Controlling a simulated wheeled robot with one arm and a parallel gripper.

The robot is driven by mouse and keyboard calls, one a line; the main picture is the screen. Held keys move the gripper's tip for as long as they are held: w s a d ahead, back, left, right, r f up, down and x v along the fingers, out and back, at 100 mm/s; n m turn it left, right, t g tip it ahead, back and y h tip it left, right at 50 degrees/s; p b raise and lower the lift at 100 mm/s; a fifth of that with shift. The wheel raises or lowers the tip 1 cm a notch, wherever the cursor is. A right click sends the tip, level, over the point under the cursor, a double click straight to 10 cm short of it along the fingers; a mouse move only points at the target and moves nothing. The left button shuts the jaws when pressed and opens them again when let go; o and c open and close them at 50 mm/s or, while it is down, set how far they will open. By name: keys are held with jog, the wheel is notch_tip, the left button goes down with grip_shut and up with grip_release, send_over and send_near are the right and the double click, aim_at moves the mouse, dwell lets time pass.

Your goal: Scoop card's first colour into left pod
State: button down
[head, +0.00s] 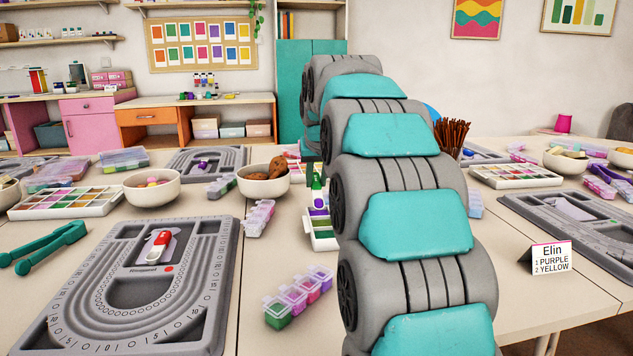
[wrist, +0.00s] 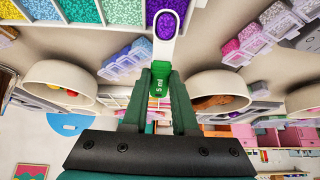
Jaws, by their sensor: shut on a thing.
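My gripper (wrist: 161,76) is shut on the green handle of a scoop (wrist: 159,86) marked 5 ml. Purple beads show inside its white bowl. In the head view the green scoop (head: 317,188) stands out left of my arm, above a white bead tray (head: 326,243) with green and purple in its compartments; my arm hides the gripper and part of the tray. The card (head: 550,258) on the right reads Elin, 1 PURPLE, 2 YELLOW.
A grey bead board (head: 215,318) with a red and white scoop (head: 158,245) lies at left, near teal pliers (head: 43,246). Bowls (head: 152,194) (head: 265,187) stand behind. Brown sticks in a holder (head: 451,137) stand right of my arm. Bare table lies around the front pods.

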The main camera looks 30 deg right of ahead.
jog(key=shift+r+p, duration=0.95)
jog(key=shift+r, duration=1.05)
